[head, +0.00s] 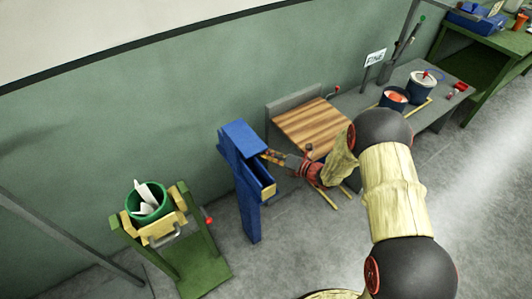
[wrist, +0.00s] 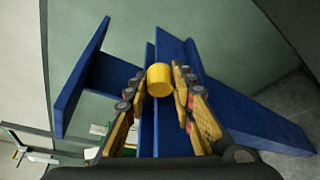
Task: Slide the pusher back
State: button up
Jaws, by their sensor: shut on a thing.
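The blue stand (head: 240,142) stands against the green wall, with a flat top and a channel-like body; it also shows in the wrist view (wrist: 85,75). A yellow cylindrical knob (wrist: 159,80), which looks like the pusher's handle, sits in front of a blue slot. My gripper (wrist: 158,84) has one finger on each side of the knob and is shut on it. In the head view my gripper (head: 268,156) reaches the stand's right side from the right. The knob itself is hidden there, and I cannot tell how far back the pusher sits.
A green cart (head: 195,262) with a green bucket (head: 147,203) stands to the left. A wooden board (head: 312,126) and a grey bench (head: 432,78) are to the right. Floor before the stand is clear.

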grip_shut()
jog(key=shift+w, duration=0.1)
jog(key=w+a, duration=0.1)
jog(key=w, duration=0.1)
jog(key=w+a, duration=0.1)
jog(key=shift+w+a+f+b, duration=0.1)
jog(key=shift+w+a+b, duration=0.2)
jog(key=shift+w+a, duration=0.05)
jog(key=o, duration=0.9)
grip_release()
jog(key=shift+d, duration=0.1)
jog(key=shift+o, duration=0.5)
jog(key=v, duration=1.2)
